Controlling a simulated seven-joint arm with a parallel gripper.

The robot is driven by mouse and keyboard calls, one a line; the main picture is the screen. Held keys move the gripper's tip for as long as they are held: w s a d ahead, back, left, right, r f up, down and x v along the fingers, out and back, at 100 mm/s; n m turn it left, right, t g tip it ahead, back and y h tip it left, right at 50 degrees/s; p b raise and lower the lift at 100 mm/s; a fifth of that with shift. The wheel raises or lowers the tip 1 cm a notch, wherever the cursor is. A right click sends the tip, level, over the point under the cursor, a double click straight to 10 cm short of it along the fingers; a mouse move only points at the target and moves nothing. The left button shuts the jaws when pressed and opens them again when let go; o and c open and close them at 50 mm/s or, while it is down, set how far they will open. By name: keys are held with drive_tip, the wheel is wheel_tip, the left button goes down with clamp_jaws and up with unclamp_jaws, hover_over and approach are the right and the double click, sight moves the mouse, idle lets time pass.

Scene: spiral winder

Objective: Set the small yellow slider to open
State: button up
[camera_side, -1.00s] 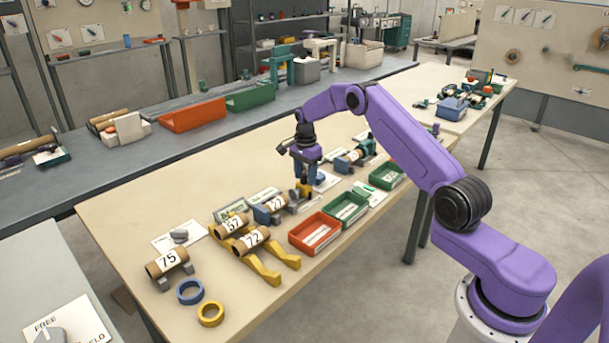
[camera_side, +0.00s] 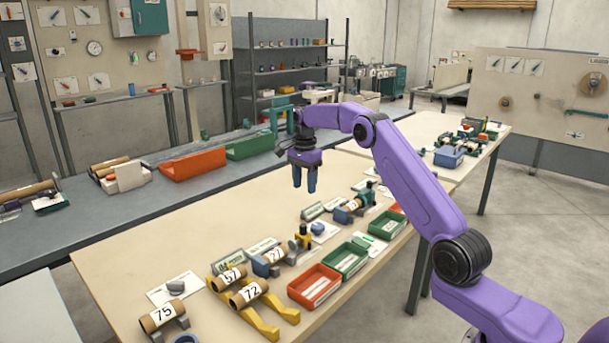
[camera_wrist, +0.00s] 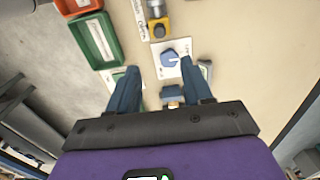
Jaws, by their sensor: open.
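The small yellow slider (camera_side: 303,238) stands on a grey base beside the cardboard roll marked 71 or similar, behind the green tray. It also shows at the top of the wrist view (camera_wrist: 158,27), next to a grey cylinder. I cannot read its setting. My gripper (camera_side: 304,188) is open and empty, pointing down, well above the table and apart from the slider. In the wrist view its two blue fingers (camera_wrist: 160,67) spread below a blue knob (camera_wrist: 170,56) on a white card; that knob also shows in the side view (camera_side: 317,228).
A red tray (camera_side: 315,302) and a green tray (camera_side: 357,254) line the front edge. Rolls marked 57 (camera_side: 229,277), 72 (camera_side: 250,292) and 75 (camera_side: 162,316) lie at left on stands. The table behind the devices is largely clear.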

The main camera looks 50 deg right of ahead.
drive_tip(key=shift+r, duration=1.25)
drive_tip(key=shift+a, duration=0.1)
drive_tip(key=s+a+r+n, duration=0.2)
drive_tip(key=s+a+n, duration=0.25)
drive_tip(key=a, duration=0.55)
drive_tip(key=s+a+r+n, duration=0.2)
drive_tip(key=s+a+n, duration=0.3)
drive_tip(key=a, duration=0.5)
drive_tip(key=s+a+n, duration=0.7)
drive_tip(key=s+n, duration=0.2)
drive_tip(key=s, duration=0.5)
drive_tip(key=s+d+f+n, duration=0.2)
drive_tip(key=s+n, duration=0.4)
drive_tip(key=s, duration=0.5)
drive_tip(key=s+d+f+n, duration=0.2)
drive_tip(key=s+n, duration=0.4)
drive_tip(key=s, duration=0.5)
drive_tip(key=shift+s+f, duration=0.3)
drive_tip(key=shift+f, duration=0.15)
